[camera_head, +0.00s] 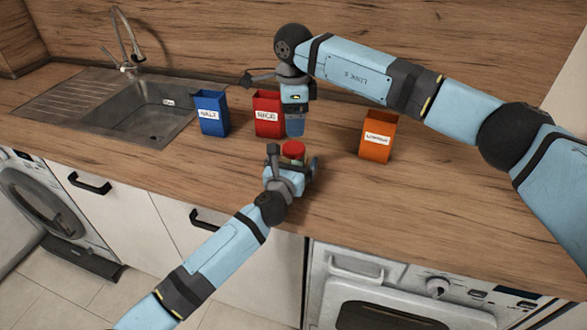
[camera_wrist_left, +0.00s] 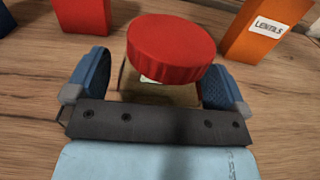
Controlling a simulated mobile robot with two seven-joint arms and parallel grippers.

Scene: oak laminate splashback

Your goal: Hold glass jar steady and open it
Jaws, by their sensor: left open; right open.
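The glass jar with a red lid (camera_head: 293,149) stands upright on the wooden counter, near its front edge. In the left wrist view the red lid (camera_wrist_left: 171,48) covers most of the jar's body (camera_wrist_left: 160,90), which shows only in part below it. My left gripper (camera_head: 292,160) is open, with one blue finger on each side of the jar; I cannot tell whether they touch it. In the left wrist view the gripper (camera_wrist_left: 160,80) has its fingers apart. My right gripper (camera_head: 294,128) points down just above and behind the lid; its fingertips look apart from the lid.
A blue container (camera_head: 211,114), a red container (camera_head: 268,116) and an orange container (camera_head: 377,137) labelled "LENTILS" (camera_wrist_left: 268,27) stand behind the jar. A sink (camera_head: 150,112) with a tap is at the left. The counter right of the orange container is clear.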

